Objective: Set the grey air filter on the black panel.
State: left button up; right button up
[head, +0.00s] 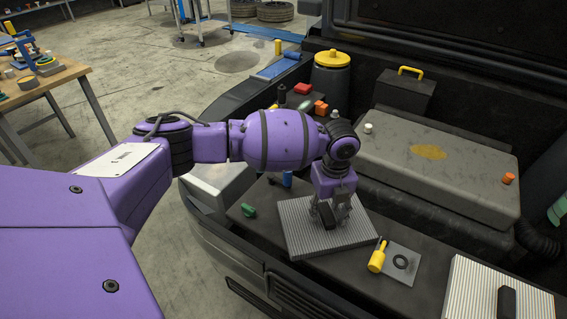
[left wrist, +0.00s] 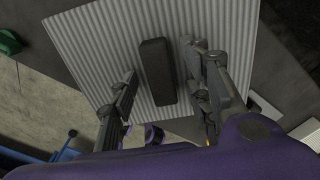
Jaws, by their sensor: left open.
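The grey air filter (head: 345,240) is a ribbed, light-grey square plate with a black block handle (head: 327,215) on top. It lies flat on the black panel (head: 335,268) at the front of the engine bay. My left gripper (head: 329,208) points down over its middle, open. In the left wrist view the black handle (left wrist: 157,72) sits between the two spread fingers, with a gap on each side, over the ribbed filter (left wrist: 95,55). My right gripper is in neither view.
A yellow tool (head: 377,257) and a grey plate with a black ring (head: 401,262) lie right of the filter. A striped filter (head: 470,285) with a black handle is farther right. A green piece (head: 248,211) lies to the left. The grey engine cover (head: 450,170) rises behind.

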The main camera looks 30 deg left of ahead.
aim_at(327, 213)
pick_arm(q)
notch_tip(327, 213, up, 12)
dwell(0.5)
dwell(0.4)
